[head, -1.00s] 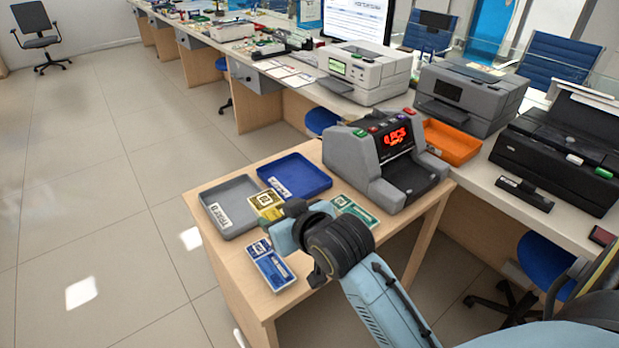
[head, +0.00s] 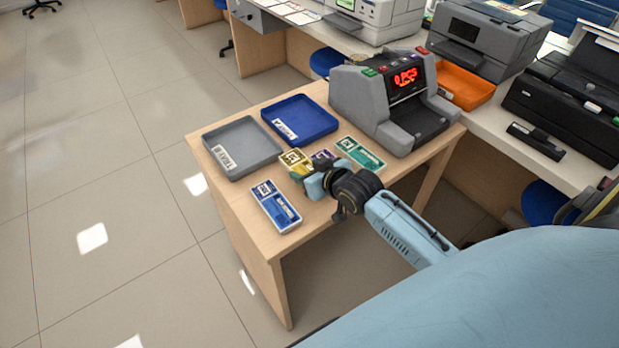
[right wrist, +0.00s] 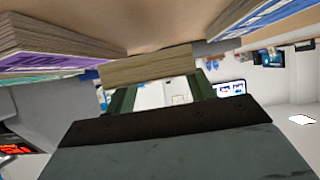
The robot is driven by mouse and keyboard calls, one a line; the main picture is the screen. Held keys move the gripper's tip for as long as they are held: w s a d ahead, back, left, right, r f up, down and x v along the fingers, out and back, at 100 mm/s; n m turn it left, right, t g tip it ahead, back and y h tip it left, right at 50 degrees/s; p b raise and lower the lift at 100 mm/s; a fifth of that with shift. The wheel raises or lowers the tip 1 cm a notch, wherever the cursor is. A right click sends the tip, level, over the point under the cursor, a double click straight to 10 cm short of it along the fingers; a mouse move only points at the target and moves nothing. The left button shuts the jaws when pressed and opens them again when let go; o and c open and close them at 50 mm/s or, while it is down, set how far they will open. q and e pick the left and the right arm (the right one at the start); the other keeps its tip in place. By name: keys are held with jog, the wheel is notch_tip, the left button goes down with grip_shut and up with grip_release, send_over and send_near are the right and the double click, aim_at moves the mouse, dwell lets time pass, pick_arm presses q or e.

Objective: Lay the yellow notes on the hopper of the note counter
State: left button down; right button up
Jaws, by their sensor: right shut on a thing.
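The yellow notes (head: 293,161) are a banded stack near the front of the grey tray in the head view. My right gripper (head: 308,177) is shut on them; its fingers partly cover them. In the right wrist view the stack's long pale edge (right wrist: 150,68) lies across the dark fingertips (right wrist: 158,93). I cannot tell whether the stack is clear of the table. The grey note counter (head: 362,100) stands at the table's back right, with a lit red display and a dark sloping bay (head: 420,120) that looks empty. My left gripper is out of view.
Purple notes (head: 322,155) and green notes (head: 361,154) lie close by, toward the counter. Blue notes (head: 276,207) lie at the front left. A grey tray (head: 240,172) and a blue tray (head: 325,128) stand behind. An orange tray (head: 466,88) is beyond the counter.

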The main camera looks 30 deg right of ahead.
notch_tip(320, 180, down, 3)
jog(key=shift+f+b, duration=0.1)
jog(key=shift+b, duration=0.3)
jog(key=o, duration=0.8)
jog(key=shift+c, duration=0.2)
